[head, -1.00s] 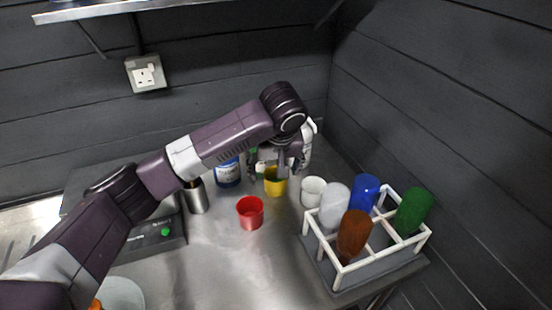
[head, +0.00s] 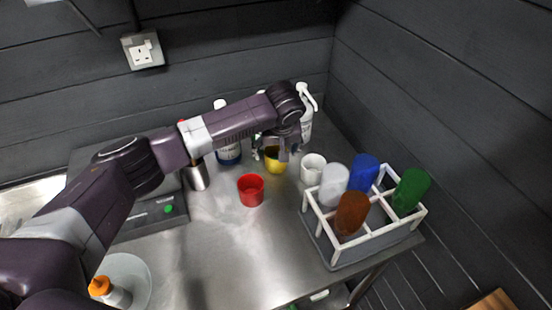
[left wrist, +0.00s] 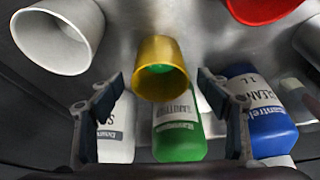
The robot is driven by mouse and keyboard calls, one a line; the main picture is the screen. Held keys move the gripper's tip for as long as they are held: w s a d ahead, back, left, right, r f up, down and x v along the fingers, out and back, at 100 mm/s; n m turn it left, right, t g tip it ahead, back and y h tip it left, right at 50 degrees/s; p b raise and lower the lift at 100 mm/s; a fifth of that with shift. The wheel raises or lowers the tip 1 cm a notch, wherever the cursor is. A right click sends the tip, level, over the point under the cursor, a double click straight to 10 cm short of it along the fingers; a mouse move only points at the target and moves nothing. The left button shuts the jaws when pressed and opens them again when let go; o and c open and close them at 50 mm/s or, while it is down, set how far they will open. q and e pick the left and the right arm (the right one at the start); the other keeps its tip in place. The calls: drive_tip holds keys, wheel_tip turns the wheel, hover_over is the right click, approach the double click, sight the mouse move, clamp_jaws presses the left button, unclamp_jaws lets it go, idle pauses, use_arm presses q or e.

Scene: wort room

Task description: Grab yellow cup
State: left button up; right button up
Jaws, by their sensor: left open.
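The yellow cup (head: 274,165) stands on the metal counter between the red cup and the white cup. It also shows in the left wrist view (left wrist: 160,85), with a green patch on it. My left gripper (head: 277,152) is right at the yellow cup in the head view and covers part of it. In the left wrist view its two fingers (left wrist: 160,90) are apart, one to each side of the cup, with visible gaps and nothing held. My right gripper is not in view.
The red cup (head: 250,190) stands in front, the white cup (head: 313,169) to the right. A rack (head: 336,252) with coloured tumblers is further right. The front middle counter is clear.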

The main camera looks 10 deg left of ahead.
use_arm(q)
drive_tip(key=shift+c, duration=0.6)
drive_tip(key=c, duration=1.2)
drive_tip(key=shift+o, duration=0.2)
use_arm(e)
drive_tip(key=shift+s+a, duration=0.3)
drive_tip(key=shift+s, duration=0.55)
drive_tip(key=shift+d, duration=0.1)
